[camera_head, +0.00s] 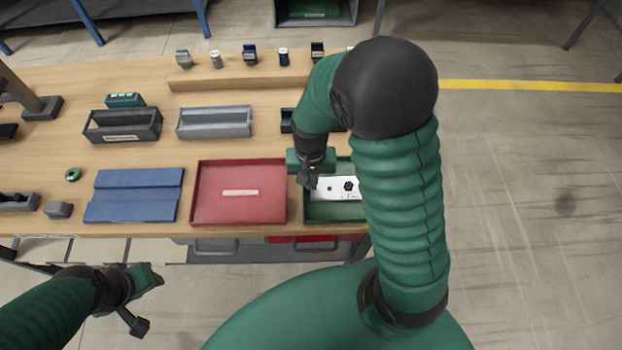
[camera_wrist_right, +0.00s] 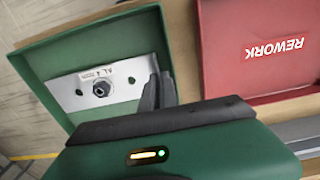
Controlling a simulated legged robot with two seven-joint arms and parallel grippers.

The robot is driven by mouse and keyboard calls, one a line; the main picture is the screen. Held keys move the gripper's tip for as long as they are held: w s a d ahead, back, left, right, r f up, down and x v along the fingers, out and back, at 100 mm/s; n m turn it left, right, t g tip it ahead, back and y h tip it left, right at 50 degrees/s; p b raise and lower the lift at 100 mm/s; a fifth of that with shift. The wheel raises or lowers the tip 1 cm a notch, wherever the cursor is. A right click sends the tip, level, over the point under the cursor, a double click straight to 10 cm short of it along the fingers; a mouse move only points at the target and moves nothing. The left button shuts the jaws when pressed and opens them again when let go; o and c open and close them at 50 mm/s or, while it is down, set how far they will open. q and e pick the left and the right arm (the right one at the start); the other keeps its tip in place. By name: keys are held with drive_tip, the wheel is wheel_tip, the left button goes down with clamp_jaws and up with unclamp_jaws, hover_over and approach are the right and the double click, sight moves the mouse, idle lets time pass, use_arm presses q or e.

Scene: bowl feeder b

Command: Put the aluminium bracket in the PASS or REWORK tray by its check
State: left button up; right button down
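The aluminium bracket (camera_head: 338,188) is a pale plate with a dark hex nut and a small label, in the green tray (camera_head: 325,214). The bracket (camera_wrist_right: 115,90) also shows in the right wrist view, inside the green tray (camera_wrist_right: 40,85); whether it rests on the tray floor is unclear. My right gripper (camera_head: 308,182) is at the bracket's left end. In the wrist view its dark fingers (camera_wrist_right: 158,92) are close together around the bracket's upturned end. The red tray (camera_wrist_right: 240,85) beside it reads REWORK. My left gripper (camera_head: 150,300) is open and empty, off the table's front edge.
The red tray (camera_head: 207,215) lies left of the green one. A blue mat (camera_head: 135,195), a dark bin (camera_head: 123,126) and a grey bin (camera_head: 214,122) stand further left and behind. Small parts line a raised wooden shelf (camera_head: 235,83). My right arm hides the table's right end.

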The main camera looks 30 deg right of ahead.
drive_tip(key=shift+f, duration=0.25)
drive_tip(key=c, duration=1.6)
unclamp_jaws()
drive_tip(key=shift+d, duration=0.2)
drive_tip(key=shift+c, duration=0.2)
wheel_tip(320, 180, up, 13)
drive_tip(key=p, duration=0.2)
drive_tip(key=s+a+f+n+t, duration=0.2)
drive_tip(key=s+a+f+n, duration=0.2)
drive_tip(key=f+n, duration=0.1)
drive_tip(key=shift+s+a+n+t, duration=0.3)
drive_tip(key=shift+a+n+t, duration=0.1)
drive_tip(key=shift+n, duration=0.3)
drive_tip(key=shift+w+f, duration=0.15)
